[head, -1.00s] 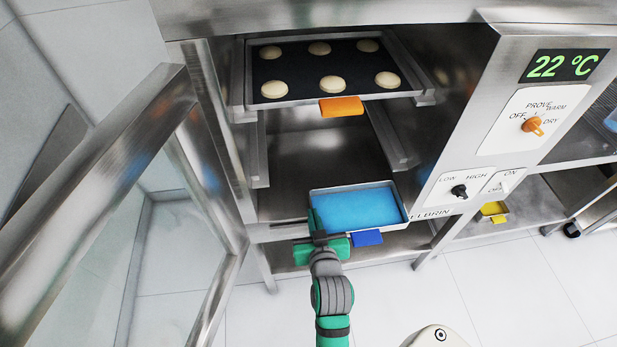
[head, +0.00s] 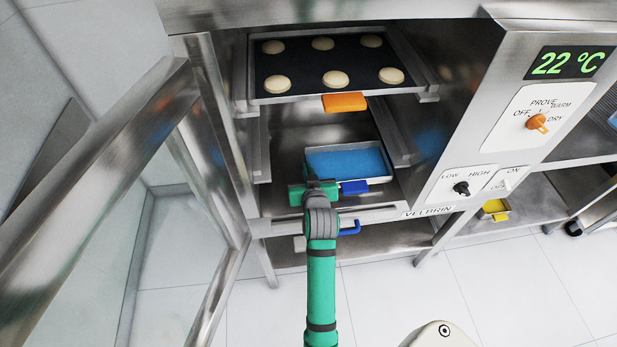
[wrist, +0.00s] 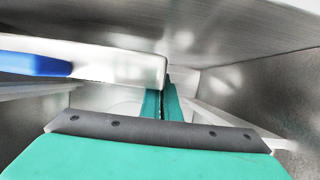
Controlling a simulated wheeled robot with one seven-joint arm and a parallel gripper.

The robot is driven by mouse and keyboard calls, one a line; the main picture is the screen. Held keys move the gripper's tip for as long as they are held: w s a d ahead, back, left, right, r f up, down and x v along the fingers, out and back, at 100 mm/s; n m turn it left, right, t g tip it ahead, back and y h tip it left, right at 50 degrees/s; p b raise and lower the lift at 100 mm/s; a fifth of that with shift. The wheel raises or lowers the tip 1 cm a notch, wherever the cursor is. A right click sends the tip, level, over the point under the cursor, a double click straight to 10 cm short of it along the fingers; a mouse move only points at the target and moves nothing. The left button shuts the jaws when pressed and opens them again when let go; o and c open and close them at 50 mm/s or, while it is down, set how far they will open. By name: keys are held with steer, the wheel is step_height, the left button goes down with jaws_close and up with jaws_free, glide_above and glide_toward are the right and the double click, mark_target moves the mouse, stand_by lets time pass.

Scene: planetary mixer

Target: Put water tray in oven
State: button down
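The water tray (head: 390,178) is a shallow metal tray with blue water (head: 345,162) and a blue front tab (head: 354,187). It is inside the open oven chamber, low down, below the bun tray. I cannot tell whether it rests on the oven floor. My gripper (head: 318,186) is at the tray's front left corner, its fingers nearly together on the left side wall. In the wrist view, the tray's front wall (wrist: 115,66) and blue tab (wrist: 30,64) are left of my gripper (wrist: 162,101), and the tray hides part of one finger.
A tray with several pale buns (head: 334,78) and an orange tab (head: 344,102) sits on upper rails. The oven door (head: 110,150) stands open at left. The control panel (head: 540,120) is at right. A blue loop handle (head: 351,228) shows below the chamber.

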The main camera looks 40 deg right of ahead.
steer(key=shift+s+f, duration=0.2)
steer(key=shift+f, duration=1.55)
steer(key=c, duration=2)
jaws_free()
steer(key=shift+f, duration=0.1)
steer(key=shift+r, duration=0.2)
steer(key=v, duration=1.2)
steer(key=shift+f, duration=0.1)
